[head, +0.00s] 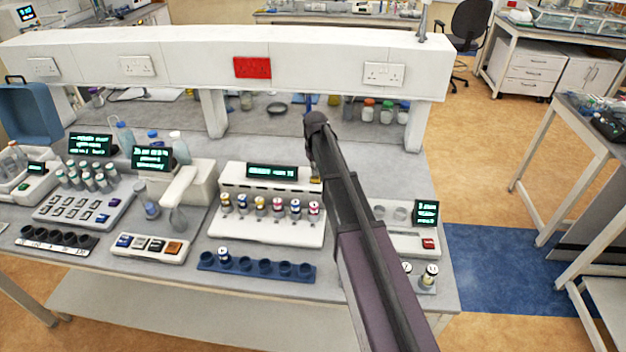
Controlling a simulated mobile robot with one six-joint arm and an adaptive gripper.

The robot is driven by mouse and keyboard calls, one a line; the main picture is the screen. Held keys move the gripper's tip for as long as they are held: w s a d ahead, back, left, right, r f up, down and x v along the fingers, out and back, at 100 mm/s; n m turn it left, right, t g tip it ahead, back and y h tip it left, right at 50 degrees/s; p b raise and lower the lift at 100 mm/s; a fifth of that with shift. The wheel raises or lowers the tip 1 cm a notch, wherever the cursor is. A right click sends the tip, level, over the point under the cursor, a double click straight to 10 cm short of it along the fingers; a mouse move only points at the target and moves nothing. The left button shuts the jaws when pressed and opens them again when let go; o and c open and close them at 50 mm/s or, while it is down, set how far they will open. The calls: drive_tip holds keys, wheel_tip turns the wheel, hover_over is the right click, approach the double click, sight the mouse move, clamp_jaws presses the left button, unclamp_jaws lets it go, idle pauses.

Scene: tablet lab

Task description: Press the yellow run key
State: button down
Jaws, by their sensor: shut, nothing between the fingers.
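A small yellow patch (315,181), which looks like the yellow key, shows at the right end of the white machine's upper panel (240,188). It is partly covered by my arm, and no label on it can be read. The panel has a lit green display (272,172). My dark arm reaches up from the lower right across the machine's right side, its upper end above and behind the panel. My gripper's fingers cannot be made out; the arm hides them. Whether anything touches the yellow patch cannot be seen.
Several coloured-cap vials (260,205) stand along the machine's front. A blue rack (257,267) lies before it. A key block (149,248) is to the left. A device with a red key (428,243) is to the right. A white shelf (200,60) spans above.

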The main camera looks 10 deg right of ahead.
drive_tip(key=shift+f+b, duration=0.6)
drive_tip(key=shift+f, duration=0.05)
idle(0.5)
drive_tip(key=shift+r, duration=0.15)
drive_tip(key=shift+r+p, duration=1.9)
drive_tip(key=shift+p, duration=0.15)
wheel_tip(320, 180, up, 8)
drive_tip(key=p, duration=0.8)
